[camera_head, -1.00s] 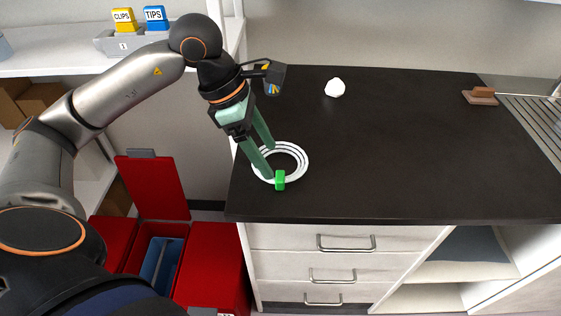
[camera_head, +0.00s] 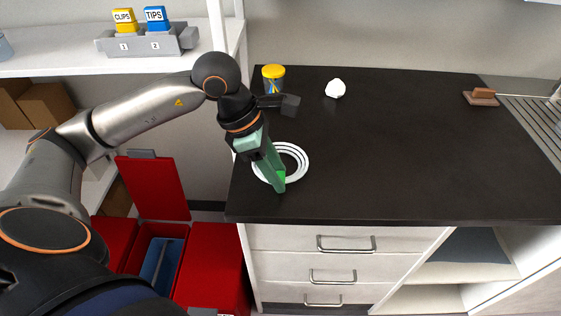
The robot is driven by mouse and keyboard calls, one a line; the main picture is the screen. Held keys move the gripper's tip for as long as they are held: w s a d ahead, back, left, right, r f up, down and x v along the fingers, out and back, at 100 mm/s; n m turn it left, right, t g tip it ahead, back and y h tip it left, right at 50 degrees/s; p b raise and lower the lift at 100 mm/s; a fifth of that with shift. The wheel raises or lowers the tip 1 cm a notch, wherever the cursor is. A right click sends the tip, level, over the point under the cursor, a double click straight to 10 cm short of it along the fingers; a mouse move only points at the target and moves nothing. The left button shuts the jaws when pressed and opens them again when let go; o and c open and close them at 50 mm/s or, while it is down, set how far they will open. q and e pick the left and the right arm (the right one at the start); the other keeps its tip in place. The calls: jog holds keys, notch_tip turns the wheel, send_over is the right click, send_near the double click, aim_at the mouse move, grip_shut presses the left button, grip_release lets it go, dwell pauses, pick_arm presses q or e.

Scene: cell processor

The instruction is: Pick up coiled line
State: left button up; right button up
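The coiled line (camera_head: 301,158) is a white ring of several loops lying flat on the dark bench top near its left front corner. A bright green piece (camera_head: 281,178) sits at the ring's front edge, partly hidden by my fingers. My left gripper (camera_head: 279,184) points down over the front-left part of the coil, its pale green fingertips at the green piece. The fingers nearly overlap from this angle, so I cannot tell whether they are closed on it. My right gripper is not in view.
A yellow-lidded container (camera_head: 273,77) and a white crumpled lump (camera_head: 335,88) stand at the back of the bench top (camera_head: 420,150). A brown block (camera_head: 481,97) lies by the ribbed metal area at right. An open red bin (camera_head: 152,185) is below left. The bench middle is clear.

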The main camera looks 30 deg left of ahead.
pick_arm(q)
grip_shut()
jog(key=shift+r, duration=0.1)
jog(key=shift+r, duration=0.6)
jog(key=s+d+r+b, duration=0.2)
jog(key=s+d+r, duration=0.2)
jog(key=s+r, duration=0.7)
jog(key=shift+s+d+r, duration=0.2)
jog(key=shift+s+r, duration=0.1)
jog(key=shift+s, duration=0.85)
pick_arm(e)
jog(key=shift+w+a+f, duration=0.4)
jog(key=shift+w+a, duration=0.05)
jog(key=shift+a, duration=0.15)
